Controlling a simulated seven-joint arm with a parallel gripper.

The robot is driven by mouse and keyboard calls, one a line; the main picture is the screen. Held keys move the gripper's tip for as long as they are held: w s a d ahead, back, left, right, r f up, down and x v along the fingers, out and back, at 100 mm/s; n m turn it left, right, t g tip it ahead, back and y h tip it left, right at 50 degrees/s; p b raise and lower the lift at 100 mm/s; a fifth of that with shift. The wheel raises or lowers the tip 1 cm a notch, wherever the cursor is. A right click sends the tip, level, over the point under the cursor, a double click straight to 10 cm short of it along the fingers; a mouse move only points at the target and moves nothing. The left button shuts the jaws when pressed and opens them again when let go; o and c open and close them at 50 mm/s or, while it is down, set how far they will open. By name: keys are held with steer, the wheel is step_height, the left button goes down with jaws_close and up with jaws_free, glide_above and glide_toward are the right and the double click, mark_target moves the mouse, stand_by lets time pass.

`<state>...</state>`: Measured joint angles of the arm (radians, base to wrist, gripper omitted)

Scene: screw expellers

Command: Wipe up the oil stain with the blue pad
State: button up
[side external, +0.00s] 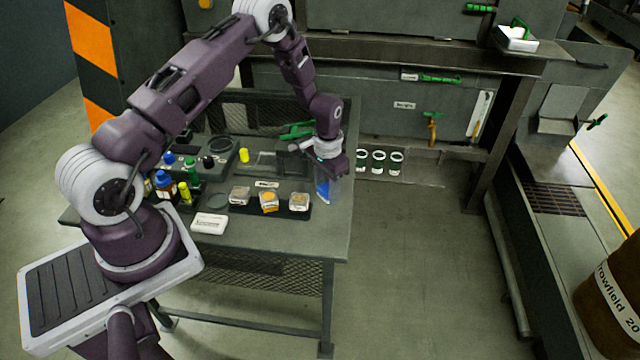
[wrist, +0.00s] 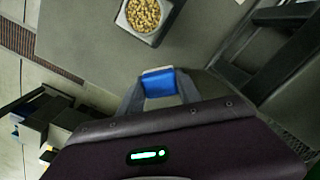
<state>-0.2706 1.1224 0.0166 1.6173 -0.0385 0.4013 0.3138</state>
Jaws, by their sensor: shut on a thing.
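The blue pad (wrist: 158,82) is between the two fingertips of my gripper (wrist: 158,90) in the wrist view. My gripper is shut on it. In the side view the pad (side external: 322,192) hangs below my gripper (side external: 326,183), at the right edge of the table (side external: 325,235). Whether the pad touches the tabletop I cannot tell. I cannot make out an oil stain in either view; part of the table is behind my arm.
Several small sample containers (side external: 269,201) stand in a dark tray left of the pad; one with seeds (wrist: 144,14) shows in the wrist view. The front right tabletop is clear.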

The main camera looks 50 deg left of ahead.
steer(key=shift+w+d, duration=0.6)
steer(key=shift+s+a, duration=1.35)
steer(key=shift+r, duration=4.1)
steer(key=shift+d, duration=0.15)
